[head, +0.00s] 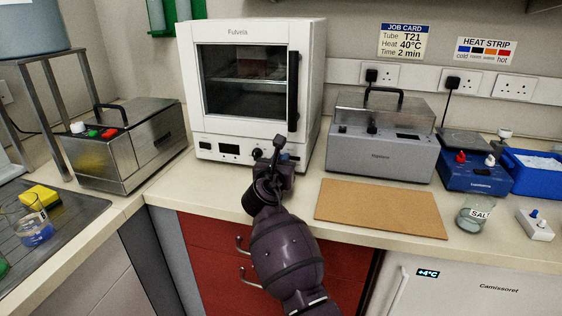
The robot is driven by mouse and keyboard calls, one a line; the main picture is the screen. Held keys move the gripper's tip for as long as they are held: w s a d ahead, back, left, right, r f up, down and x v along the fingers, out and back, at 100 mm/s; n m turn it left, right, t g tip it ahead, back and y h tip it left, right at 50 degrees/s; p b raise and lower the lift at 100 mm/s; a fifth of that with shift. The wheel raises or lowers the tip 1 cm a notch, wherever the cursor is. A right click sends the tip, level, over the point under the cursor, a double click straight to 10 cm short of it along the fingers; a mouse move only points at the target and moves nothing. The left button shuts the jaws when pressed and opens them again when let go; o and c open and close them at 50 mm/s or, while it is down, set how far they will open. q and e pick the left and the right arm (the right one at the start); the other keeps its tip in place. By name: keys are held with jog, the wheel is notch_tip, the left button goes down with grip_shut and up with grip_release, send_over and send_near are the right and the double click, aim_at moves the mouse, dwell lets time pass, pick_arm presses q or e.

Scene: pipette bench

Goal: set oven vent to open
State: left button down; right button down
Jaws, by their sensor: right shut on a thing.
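The white oven (188,75) labelled Fulvels stands at the back of the bench, with its dark-windowed door closed. Its lower front panel has small displays and a dark round knob (257,154). My right gripper (279,147) is at the right part of this panel, just right of the knob, and is shut on a small control there. The gripper hides most of that control, so its setting cannot be read. My left gripper is not in view.
A steel water bath (150,143) stands left of the oven. A grey lidded unit (380,155) stands to its right. A cork mat (380,207) lies bare in front. A salt jar (476,213) and blue instrument (472,178) are further right.

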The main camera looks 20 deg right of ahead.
aim_at(298, 157)
jog(key=shift+s+d+r+p, duration=0.2)
jog(key=shift+s+d+p, duration=0.3)
jog(key=shift+d+p, duration=0.2)
jog(key=shift+s+d+r+p, duration=0.15)
jog(key=shift+s+d+p, duration=0.4)
jog(key=shift+d, duration=0.2)
jog(key=shift+d+f, duration=0.15)
jog(key=shift+f, duration=0.3)
jog(key=c, duration=1.1)
grip_release()
jog(key=shift+s+d, duration=0.1)
jog(key=shift+d, duration=0.05)
